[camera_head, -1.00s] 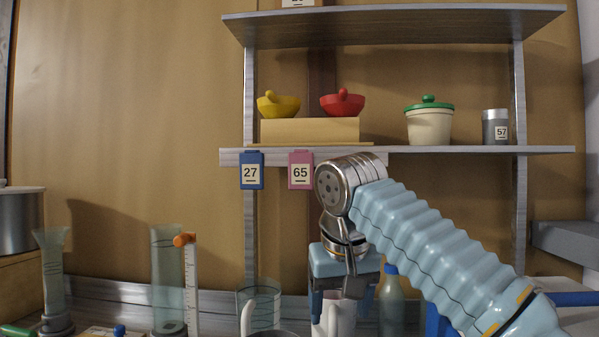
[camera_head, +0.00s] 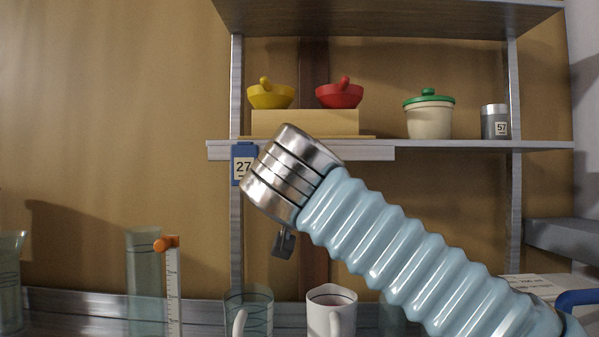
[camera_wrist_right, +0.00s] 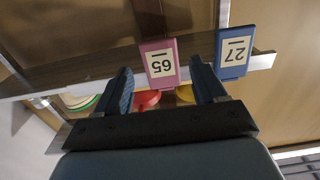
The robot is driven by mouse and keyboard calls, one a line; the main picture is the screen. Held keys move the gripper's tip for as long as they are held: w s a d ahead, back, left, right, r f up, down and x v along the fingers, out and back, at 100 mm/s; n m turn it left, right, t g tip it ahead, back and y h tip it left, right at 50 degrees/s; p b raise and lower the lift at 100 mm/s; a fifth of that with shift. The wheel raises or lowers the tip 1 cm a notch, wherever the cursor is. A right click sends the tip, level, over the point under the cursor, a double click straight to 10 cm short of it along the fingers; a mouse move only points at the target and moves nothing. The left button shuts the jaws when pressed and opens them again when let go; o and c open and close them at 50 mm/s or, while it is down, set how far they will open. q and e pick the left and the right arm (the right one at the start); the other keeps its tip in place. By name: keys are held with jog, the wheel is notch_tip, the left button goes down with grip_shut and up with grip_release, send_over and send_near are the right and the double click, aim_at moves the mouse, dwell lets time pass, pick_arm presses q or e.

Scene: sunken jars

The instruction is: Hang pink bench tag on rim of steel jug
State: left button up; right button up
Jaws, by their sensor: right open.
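The pink bench tag (camera_wrist_right: 161,62), marked 65, hangs on the shelf edge in the right wrist view, where it appears upside down. My right gripper (camera_wrist_right: 160,72) is open, with one blue finger on each side of the tag and a gap to both. I cannot tell whether the tag is fully between the fingers in depth. I cannot make out a steel jug in the current views. My left gripper is not in view.
The blue tag (camera_head: 243,165), marked 27, hangs beside the pink one, close to a finger in the wrist view (camera_wrist_right: 235,52). Yellow bowl (camera_head: 270,95), red bowl (camera_head: 339,95), green-lidded pot (camera_head: 429,115) and grey can (camera_head: 495,122) stand above. A white mug (camera_head: 331,311) stands below.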

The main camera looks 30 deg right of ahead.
jog(key=shift+x, duration=2.05)
jog(key=c, duration=0.9)
jog(key=shift+r+p, duration=0.6)
jog(key=shift+r, duration=0.05)
